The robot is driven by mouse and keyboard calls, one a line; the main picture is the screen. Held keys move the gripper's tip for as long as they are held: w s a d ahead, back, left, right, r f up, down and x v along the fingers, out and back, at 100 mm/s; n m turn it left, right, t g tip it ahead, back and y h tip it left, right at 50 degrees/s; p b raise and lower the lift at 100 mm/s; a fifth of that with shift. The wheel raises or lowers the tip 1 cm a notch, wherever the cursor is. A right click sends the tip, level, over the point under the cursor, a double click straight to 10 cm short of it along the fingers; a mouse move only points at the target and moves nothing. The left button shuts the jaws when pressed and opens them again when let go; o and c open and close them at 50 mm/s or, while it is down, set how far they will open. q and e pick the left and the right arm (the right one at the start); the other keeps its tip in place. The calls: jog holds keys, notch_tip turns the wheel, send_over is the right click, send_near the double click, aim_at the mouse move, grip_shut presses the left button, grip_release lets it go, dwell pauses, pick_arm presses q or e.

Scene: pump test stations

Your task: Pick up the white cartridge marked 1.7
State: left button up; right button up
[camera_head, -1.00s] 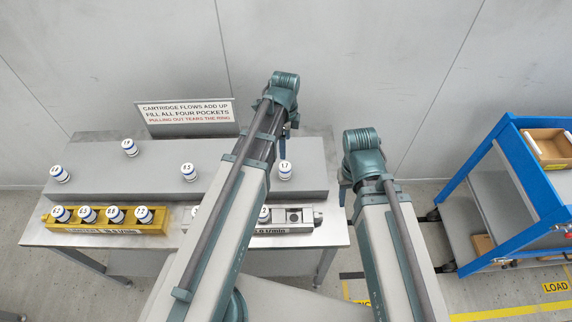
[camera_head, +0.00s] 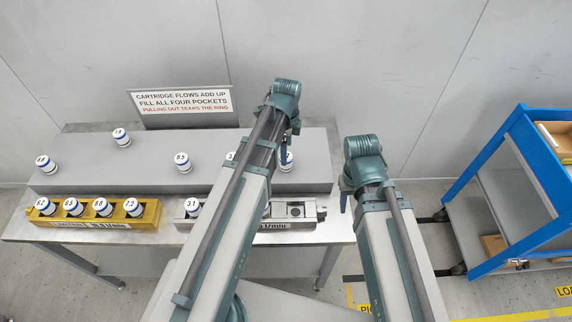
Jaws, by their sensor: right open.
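The white cartridge marked 1.7 (camera_head: 287,164), with a blue band, stands upright on the grey raised shelf (camera_head: 210,173). My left gripper (camera_head: 284,146) points down just above it in the picture and partly covers its top and label. I cannot tell whether they touch or whether its jaws are open. My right gripper (camera_head: 344,201) hangs open to the right of the bench, apart from the cartridge.
White cartridges (camera_head: 183,162) stand on the shelf. A yellow block (camera_head: 151,215) holds several cartridges; a steel block (camera_head: 307,213), partly behind my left arm, has a cartridge marked 3.1 (camera_head: 191,206). A sign (camera_head: 180,102) stands behind. A blue cart (camera_head: 545,165) is at right.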

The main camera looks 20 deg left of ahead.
pick_arm(q)
jog(key=shift+s+a+f+b, duration=0.1)
jog(key=shift+f+b, duration=1.25)
jog(key=shift+s+f+b, duration=0.1)
jog(key=shift+f+b, duration=1.2)
jog(key=shift+r, duration=0.1)
grip_shut()
